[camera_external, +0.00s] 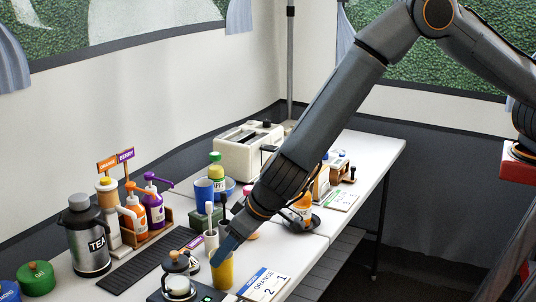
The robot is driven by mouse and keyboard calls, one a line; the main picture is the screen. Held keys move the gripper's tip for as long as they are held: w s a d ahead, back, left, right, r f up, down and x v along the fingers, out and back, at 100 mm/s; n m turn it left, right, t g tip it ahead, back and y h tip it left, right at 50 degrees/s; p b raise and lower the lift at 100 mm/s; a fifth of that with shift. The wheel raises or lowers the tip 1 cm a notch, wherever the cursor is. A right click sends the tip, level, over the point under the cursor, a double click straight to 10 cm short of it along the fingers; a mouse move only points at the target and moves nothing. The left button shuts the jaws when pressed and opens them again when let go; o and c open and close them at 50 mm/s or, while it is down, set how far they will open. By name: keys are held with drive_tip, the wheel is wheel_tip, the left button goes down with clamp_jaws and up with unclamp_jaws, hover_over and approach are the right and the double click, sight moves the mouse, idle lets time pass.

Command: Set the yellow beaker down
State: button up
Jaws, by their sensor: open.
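The yellow beaker (222,274) is upright near the front of the white table, between a small glass pot and a printed card. My gripper (226,246) points down at the beaker's rim from the upper right. Its blue finger covers part of the rim. The gripper is open; the far finger is hidden, and I cannot tell whether the fingers touch the beaker. The beaker's base appears to be at table level.
A TEA flask (85,236), pump bottles (134,212) and a black mat (148,262) are further left. A white toaster (246,152) stands behind.

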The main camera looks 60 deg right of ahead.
drive_tip(key=v, duration=0.4)
drive_tip(key=shift+s+r, duration=0.15)
drive_tip(key=shift+r, duration=0.05)
drive_tip(key=d+r+y, duration=0.1)
drive_tip(key=d+r, duration=0.4)
drive_tip(key=d, duration=0.3)
drive_tip(key=d+r+y, duration=0.1)
drive_tip(key=d+r, duration=0.3)
drive_tip(key=d, duration=0.4)
drive_tip(key=s+d+r+g+h, duration=0.1)
drive_tip(key=s+d+g, duration=0.4)
drive_tip(key=s+d, duration=1.9)
drive_tip(key=shift+s+r+m+h, duration=0.15)
drive_tip(key=shift+s+m+h, duration=0.15)
drive_tip(key=shift+s+h, duration=0.45)
